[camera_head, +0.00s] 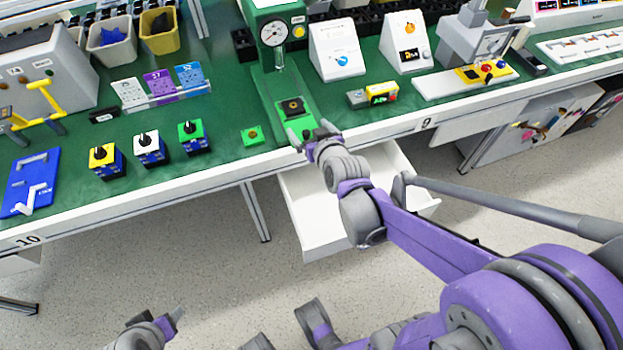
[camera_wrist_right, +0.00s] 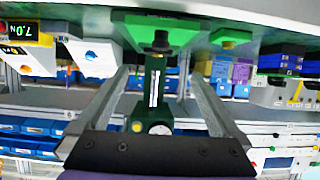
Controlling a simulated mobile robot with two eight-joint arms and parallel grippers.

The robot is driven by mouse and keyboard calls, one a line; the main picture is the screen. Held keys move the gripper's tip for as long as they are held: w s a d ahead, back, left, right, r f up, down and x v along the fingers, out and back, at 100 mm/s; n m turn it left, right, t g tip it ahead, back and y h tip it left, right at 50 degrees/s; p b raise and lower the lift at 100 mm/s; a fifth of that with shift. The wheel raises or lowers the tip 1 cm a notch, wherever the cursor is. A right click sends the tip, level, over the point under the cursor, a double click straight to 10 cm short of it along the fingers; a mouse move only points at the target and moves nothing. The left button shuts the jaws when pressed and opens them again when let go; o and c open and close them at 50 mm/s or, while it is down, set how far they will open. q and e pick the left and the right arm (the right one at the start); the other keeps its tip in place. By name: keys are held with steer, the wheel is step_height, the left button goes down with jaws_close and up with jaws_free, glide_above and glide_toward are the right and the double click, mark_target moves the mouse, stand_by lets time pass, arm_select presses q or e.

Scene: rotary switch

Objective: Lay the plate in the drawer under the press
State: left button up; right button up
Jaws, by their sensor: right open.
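The green press (camera_head: 274,75) with a round gauge stands on the bench; it also shows upside down in the right wrist view (camera_wrist_right: 158,105). A small dark square piece (camera_head: 292,106), perhaps the plate, lies on its green base. The white drawer (camera_head: 312,232) is pulled out below the bench edge, empty where it shows; my right arm hides part of it. My right gripper (camera_head: 309,135) is open at the front of the press base, with nothing visible between its fingers (camera_wrist_right: 155,100). My left gripper (camera_head: 172,320) is low at the bottom, away from the bench; its opening is unclear.
A small green button box (camera_head: 253,136) sits left of the press base, and a yellow box (camera_head: 376,94) to its right. Several rotary switch boxes (camera_head: 150,148) stand farther left. White display stands (camera_head: 336,50) are behind. The floor before the bench is clear.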

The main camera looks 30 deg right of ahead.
steer(key=s+a+f+n+g+y, duration=0.1)
steer(key=s+a+f+g, duration=0.2)
steer(key=s, duration=0.4)
steer(key=s+a+f+n+g+y, duration=0.1)
steer(key=s+a+g, duration=0.1)
steer(key=s+a, duration=0.4)
steer(key=s+a+f+n+g+y, duration=0.1)
steer(key=s+a+f+g, duration=0.15)
steer(key=s, duration=0.55)
step_height(320, 180, up, 19)
steer(key=m+g+p, duration=0.3)
steer(key=g+p, duration=0.2)
steer(key=p, duration=0.4)
glide_above(294, 107)
step_height(294, 107, down, 10)
steer(key=shift+f+b, duration=0.1)
steer(key=shift+b, duration=0.3)
steer(key=shift+f, duration=2.85)
steer(key=c, duration=1.5)
arm_select(q)
steer(key=w+r, duration=0.3)
steer(key=r, duration=0.5)
steer(key=shift+d+r, duration=0.2)
steer(key=shift+r, duration=0.2)
